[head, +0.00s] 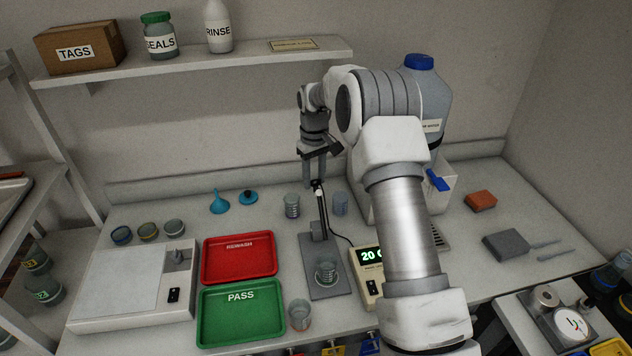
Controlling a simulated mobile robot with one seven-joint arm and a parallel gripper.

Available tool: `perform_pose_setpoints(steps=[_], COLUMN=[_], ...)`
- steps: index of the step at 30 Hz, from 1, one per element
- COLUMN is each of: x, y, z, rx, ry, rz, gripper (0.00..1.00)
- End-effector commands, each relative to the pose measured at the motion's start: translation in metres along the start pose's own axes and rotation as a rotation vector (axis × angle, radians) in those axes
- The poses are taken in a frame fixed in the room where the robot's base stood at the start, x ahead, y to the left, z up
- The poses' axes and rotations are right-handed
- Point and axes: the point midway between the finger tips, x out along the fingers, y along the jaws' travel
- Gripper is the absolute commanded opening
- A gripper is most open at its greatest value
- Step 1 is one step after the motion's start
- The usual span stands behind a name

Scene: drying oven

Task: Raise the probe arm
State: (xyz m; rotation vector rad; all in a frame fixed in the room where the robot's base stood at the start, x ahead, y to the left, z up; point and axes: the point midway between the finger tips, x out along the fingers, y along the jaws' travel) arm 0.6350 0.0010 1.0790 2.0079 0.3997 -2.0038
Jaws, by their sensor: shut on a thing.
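The probe arm (322,212) is a thin dark post rising from a flat grey base plate (322,286) on the bench. A small glass beaker (326,271) stands on the front of that plate. My gripper (316,180) points down over the top of the probe arm, with its fingers shut on the arm's upper end. The fingertips are small in view and the exact grip is hard to make out. A meter with a green display (370,256) sits right of the plate, and a black cable runs towards it from the probe arm.
A red tray (239,279) and a green PASS tray (213,333) lie left of the stand. Glass beakers (292,206) stand close behind it, and another beaker (300,315) stands in front. My arm hides part of the bench on the right. A shelf (200,66) hangs above.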

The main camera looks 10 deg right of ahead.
Motion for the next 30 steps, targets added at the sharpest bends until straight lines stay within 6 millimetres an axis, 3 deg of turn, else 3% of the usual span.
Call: perform_pose_setpoints(steps=[12, 26, 30], x=[0.018, 0.031, 0.03], y=[0.021, 0.031, 0.031], z=[-0.044, -0.063, -0.062], rx=[0.002, 0.003, 0.004], ry=[0.002, 0.004, 0.001], rz=[0.005, 0.01, 0.008], gripper=[0.0, 0.0, 0.23])
